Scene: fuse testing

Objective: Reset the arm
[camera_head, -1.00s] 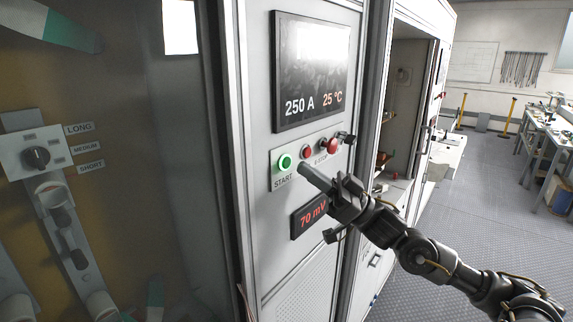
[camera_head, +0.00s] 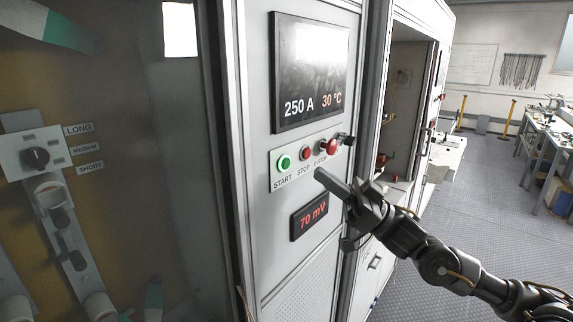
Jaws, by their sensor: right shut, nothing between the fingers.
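My right gripper (camera_head: 322,176) is shut and empty. It is in front of the cabinet panel, just below and to the right of the STOP label, pointing up and left. My right arm (camera_head: 430,255) comes in from the lower right. The green START button (camera_head: 284,162) is lit, and the red STOP button (camera_head: 306,153) and red E-STOP knob (camera_head: 328,147) are beside it, all uncovered. The gripper appears apart from the buttons. My left gripper does not show.
The display (camera_head: 311,72) reads 250 A and 30 °C. A small display (camera_head: 310,217) below reads 70 mV. A dark glass pane with a LONG, MEDIUM, SHORT selector (camera_head: 36,157) is at left. An open cabinet (camera_head: 402,110) stands behind the arm. Open floor (camera_head: 495,190) lies to the right.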

